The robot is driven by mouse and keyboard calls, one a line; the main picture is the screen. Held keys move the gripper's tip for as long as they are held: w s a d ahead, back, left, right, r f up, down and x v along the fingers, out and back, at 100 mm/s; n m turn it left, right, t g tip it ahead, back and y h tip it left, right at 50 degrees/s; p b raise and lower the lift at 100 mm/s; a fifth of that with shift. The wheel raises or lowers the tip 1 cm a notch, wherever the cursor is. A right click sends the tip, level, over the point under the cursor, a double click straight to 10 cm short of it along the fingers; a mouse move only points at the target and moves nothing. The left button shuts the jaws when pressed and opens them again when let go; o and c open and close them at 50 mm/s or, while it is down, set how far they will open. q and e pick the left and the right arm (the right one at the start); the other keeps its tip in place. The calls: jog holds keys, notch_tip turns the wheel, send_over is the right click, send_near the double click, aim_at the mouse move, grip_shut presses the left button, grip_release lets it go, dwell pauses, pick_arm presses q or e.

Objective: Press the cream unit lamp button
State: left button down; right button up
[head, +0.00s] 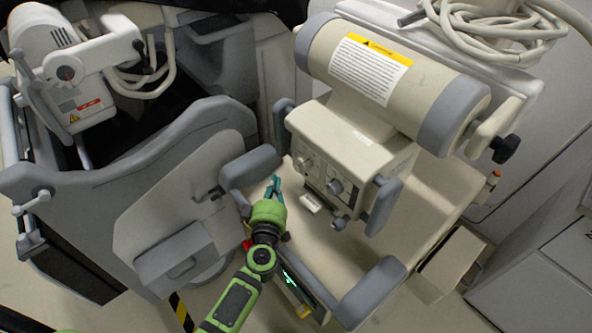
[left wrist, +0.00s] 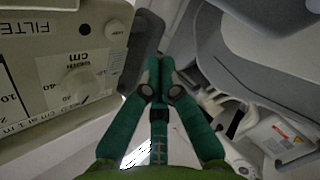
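The cream unit (head: 345,145) is a boxy head with knobs on its front face, under a large cream cylinder. In the left wrist view its face (left wrist: 40,75) fills the left side, with "FILTER" lettering, a large white dial (left wrist: 84,86), and a pale round button (left wrist: 116,25) near the upper right corner. I cannot tell for sure that this button is the lamp button. My left gripper (head: 276,183) is beside the face, apart from it. Its teal fingers (left wrist: 158,65) are together and hold nothing visible. My right gripper is not in view.
Grey handles (head: 383,206) flank the cream unit. Another grey bumper (head: 250,167) stands close to the left gripper. A grey cart (head: 175,200) with a white tube head (head: 65,75) is at left. Coiled cables (head: 490,30) lie on top right.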

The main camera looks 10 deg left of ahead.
aim_at(297, 168)
pick_arm(q)
jog(key=shift+w+d, duration=1.2)
jog(key=shift+w, duration=0.3)
jog(key=shift+w, duration=0.1)
dwell(0.3)
jog(key=shift+w+d, duration=0.25)
jog(key=shift+w+d, duration=0.25)
jog(key=shift+w, duration=0.05)
dwell(1.0)
jog(key=shift+s+a+p, duration=0.3)
jog(key=shift+s+a, duration=0.25)
jog(key=shift+s, duration=0.1)
